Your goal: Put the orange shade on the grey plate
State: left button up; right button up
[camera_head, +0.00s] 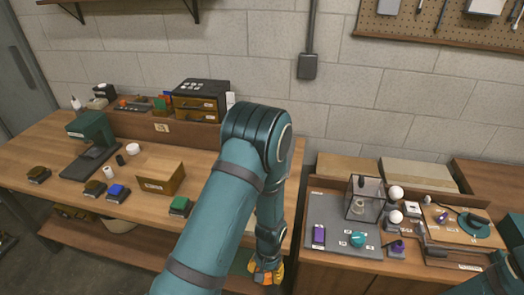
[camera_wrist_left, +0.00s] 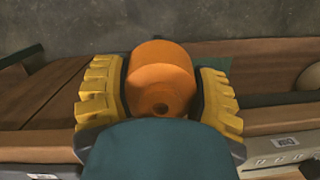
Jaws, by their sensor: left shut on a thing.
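The orange shade (camera_wrist_left: 160,75) is a round orange piece with a small dark hole in its near face. My left gripper (camera_wrist_left: 158,88) is shut on it, with a yellow finger on each side. In the head view the gripper (camera_head: 266,271) hangs low at the gap between the two benches, and the shade is mostly hidden there. The grey plate (camera_head: 328,210), which looks like the flat grey board on the right bench, lies to the right of the gripper, apart from it. My right gripper is not in view.
The left bench holds a cardboard box (camera_head: 160,176) and a green block (camera_head: 180,206).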

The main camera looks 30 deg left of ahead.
pick_arm(q)
notch_tip(320, 180, up, 4)
jog(key=shift+d+f+p, duration=0.15)
jog(key=shift+f+p, duration=0.05)
jog(key=shift+p, duration=1)
jog(key=shift+s+f+b, duration=0.1)
jog(key=shift+f+b, duration=0.15)
jog(key=shift+b, duration=0.05)
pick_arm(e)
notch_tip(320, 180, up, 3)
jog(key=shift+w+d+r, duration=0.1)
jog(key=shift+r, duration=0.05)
pick_arm(q)
jog(key=shift+f, duration=0.1)
